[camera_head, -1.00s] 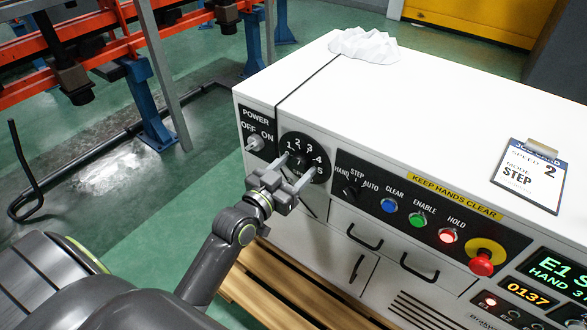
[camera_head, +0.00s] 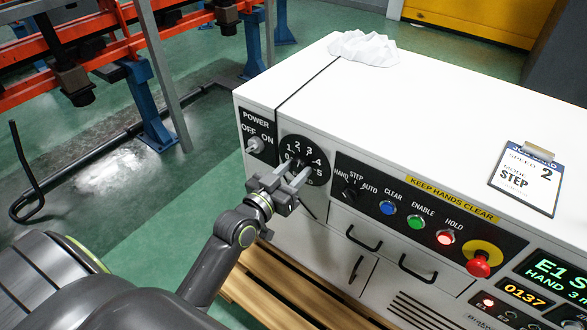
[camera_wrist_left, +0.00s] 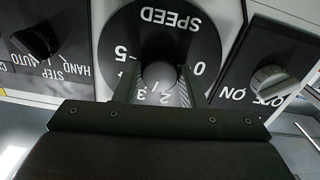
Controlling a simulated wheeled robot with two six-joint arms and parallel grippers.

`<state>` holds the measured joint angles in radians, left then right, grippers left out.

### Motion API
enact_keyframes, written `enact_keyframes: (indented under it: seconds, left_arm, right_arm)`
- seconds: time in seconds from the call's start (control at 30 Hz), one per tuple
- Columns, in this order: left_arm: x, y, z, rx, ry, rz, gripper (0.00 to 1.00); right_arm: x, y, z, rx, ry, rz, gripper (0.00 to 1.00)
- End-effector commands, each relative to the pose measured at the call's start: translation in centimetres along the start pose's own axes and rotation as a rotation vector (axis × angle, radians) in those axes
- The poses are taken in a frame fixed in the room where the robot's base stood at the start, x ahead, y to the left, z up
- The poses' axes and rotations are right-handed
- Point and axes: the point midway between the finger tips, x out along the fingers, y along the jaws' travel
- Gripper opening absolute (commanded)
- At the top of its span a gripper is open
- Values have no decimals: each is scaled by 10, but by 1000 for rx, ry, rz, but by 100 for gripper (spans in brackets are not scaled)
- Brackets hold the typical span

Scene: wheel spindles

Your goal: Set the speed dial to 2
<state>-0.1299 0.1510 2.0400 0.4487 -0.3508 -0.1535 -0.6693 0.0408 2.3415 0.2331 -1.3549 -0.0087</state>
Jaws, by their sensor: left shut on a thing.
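The speed dial (camera_head: 318,154) is a round black plate with white numbers, on the left of the white cabinet's front. My left gripper (camera_head: 295,173) is at the dial, its two fingers shut on the dark knob in the middle. In the left wrist view the plate (camera_wrist_left: 204,27) appears upside down with the word SPEED. There the knob (camera_wrist_left: 159,74) sits between the fingertips of my left gripper (camera_wrist_left: 158,84). The fingers hide part of the numbers, and I cannot tell which number the knob points to. My right gripper is not in view.
The power switch (camera_head: 254,145) is left of the dial. The mode knob (camera_head: 350,192), blue, green and red buttons and a red emergency knob (camera_head: 479,266) are to the right. A card (camera_head: 528,178) on top reads speed 2, mode STEP. White crumpled cloth-like material (camera_head: 363,47) lies behind.

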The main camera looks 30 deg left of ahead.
Motion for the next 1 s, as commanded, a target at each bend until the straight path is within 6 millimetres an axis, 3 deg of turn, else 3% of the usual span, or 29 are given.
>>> enact_keyframes:
  seconds: [0.6,1.0]
  left_arm:
    - [0,1,-1,-455,-1,-1,14]
    - [0,1,0,-576,-1,0,14]
  right_arm:
    - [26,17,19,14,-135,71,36]
    - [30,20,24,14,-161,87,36]
